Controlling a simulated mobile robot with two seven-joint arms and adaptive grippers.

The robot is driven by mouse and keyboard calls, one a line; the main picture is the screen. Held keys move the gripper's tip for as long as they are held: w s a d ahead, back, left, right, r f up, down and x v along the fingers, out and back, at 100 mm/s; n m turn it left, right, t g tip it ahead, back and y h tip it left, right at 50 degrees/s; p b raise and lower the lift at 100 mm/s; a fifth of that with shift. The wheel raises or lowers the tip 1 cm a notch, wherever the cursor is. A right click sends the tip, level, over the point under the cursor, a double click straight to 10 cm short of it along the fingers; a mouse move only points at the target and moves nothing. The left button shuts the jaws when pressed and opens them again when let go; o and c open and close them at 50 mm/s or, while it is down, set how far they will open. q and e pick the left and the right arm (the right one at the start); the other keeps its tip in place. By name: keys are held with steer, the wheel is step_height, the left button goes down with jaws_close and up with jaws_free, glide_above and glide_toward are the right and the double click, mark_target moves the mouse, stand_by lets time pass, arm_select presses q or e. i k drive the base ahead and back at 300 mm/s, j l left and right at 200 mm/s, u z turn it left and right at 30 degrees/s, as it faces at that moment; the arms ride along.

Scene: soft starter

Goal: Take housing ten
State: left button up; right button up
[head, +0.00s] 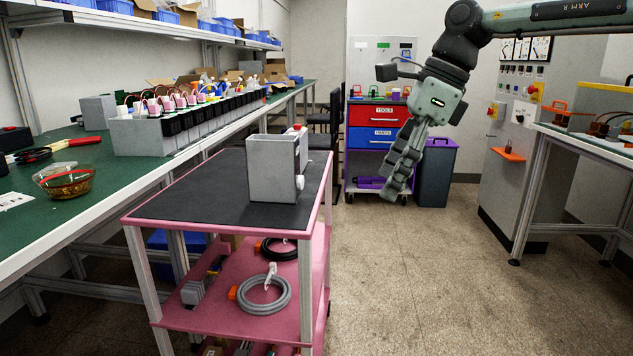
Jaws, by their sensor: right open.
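A grey open-topped box-shaped housing (273,172) stands upright on the black top of the pink cart (218,190), with a red and white part at its right side. Several similar grey housings with black fronts (190,125) stand in a row on the green bench at the left. I cannot read any number, so I cannot tell which is housing ten. My right gripper (395,188) hangs down in the air to the right of the cart, apart from the housing. It is open and holds nothing that I can see. My left gripper is not in view.
The cart's lower shelf holds a grey coiled cable (264,295). The long green bench (115,195) runs along the left with a glass bowl (66,181). A red and blue drawer cabinet (375,137) and dark bin (435,175) stand behind my gripper. Floor right of the cart is clear.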

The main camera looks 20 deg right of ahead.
mark_target(273, 161)
steer(key=i+j, duration=0.1)
steer(key=i, duration=0.85)
steer(key=i+j, duration=0.1)
steer(key=j, duration=0.15)
steer(key=u, duration=0.05)
